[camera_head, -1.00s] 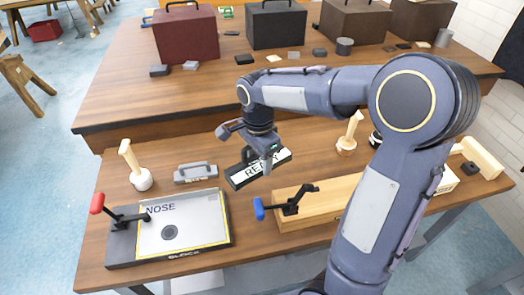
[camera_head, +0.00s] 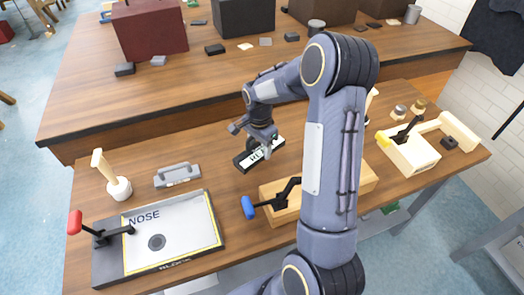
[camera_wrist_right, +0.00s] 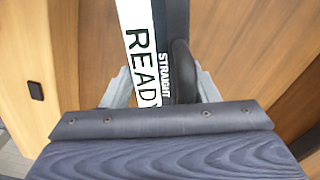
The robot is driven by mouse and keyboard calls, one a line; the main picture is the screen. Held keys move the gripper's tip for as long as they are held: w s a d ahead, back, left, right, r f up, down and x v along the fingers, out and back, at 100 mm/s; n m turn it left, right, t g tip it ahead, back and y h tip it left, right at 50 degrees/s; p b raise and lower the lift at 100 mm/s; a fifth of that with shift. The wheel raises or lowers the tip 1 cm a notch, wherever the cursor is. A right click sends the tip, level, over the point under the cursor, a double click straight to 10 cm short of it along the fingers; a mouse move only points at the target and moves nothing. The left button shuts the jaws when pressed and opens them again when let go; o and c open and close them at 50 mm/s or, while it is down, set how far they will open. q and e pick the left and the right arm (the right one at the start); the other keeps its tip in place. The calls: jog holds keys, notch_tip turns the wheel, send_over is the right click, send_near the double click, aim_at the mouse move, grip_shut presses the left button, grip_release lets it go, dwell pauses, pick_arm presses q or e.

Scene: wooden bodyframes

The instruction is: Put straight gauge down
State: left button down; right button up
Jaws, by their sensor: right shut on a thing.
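The straight gauge (camera_head: 256,156) is a dark bar with a white label. It is at the middle of the near table. My right gripper (camera_head: 263,147) reaches down to it from above and is shut on it. In the right wrist view the gauge (camera_wrist_right: 141,55) shows the words READY and STRAIGHT. Its black rounded part (camera_wrist_right: 182,75) is between my two grey fingers. I cannot tell whether its underside touches the wood. My left gripper is not in view.
A NOSE plate fixture (camera_head: 185,232) with a red-handled clamp is at the left. A wooden block (camera_head: 275,205) with a blue-handled clamp is just in front of the gauge.

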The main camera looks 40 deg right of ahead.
aim_at(262, 153)
jog(key=shift+w+d+f, duration=0.2)
jog(key=shift+d+f, duration=0.4)
jog(key=shift+f, duration=0.15)
jog(key=shift+w+d+f, duration=0.1)
jog(key=shift+f, duration=1.6)
jog(key=shift+f, duration=0.15)
jog(key=o, duration=1.2)
jog(key=shift+o, duration=0.2)
